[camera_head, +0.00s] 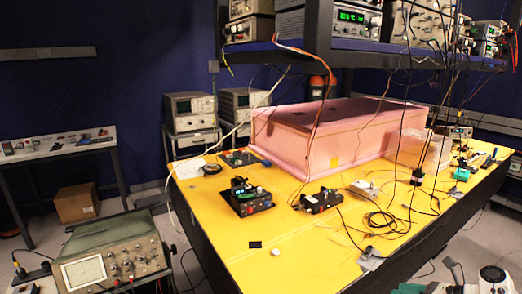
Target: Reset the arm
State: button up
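Black electronics boxes (250,199) (321,201), loose cables (385,222) and small tools lie on the table. An instrument shelf (330,52) hangs above, with cables dangling down. An oscilloscope (110,252) stands front left. Clearer table lies at the front left.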

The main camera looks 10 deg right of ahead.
jog(key=s+a+f+n+g+h, duration=0.3)
jog(key=s+a+f+n+g, duration=0.3)
jog(key=s+a+f+n, duration=0.75)
jog(key=s+a+r+n+g+h, duration=0.1)
jog(key=s+a+r+n, duration=0.1)
jog(key=s+n, duration=0.4)
jog(key=s+a+r+n+g+h, duration=0.1)
jog(key=s+a+n+h, duration=0.1)
jog(key=s+a+n, duration=0.2)
jog(key=s+a+r+n+g+h, duration=0.1)
jog(key=s+a+r+n, duration=0.1)
jog(key=s+n, duration=0.7)
jog(key=shift+s+a+r+h+b, duration=0.3)
jog(key=shift+s+a+b, duration=0.15)
jog(key=shift+s, duration=0.55)
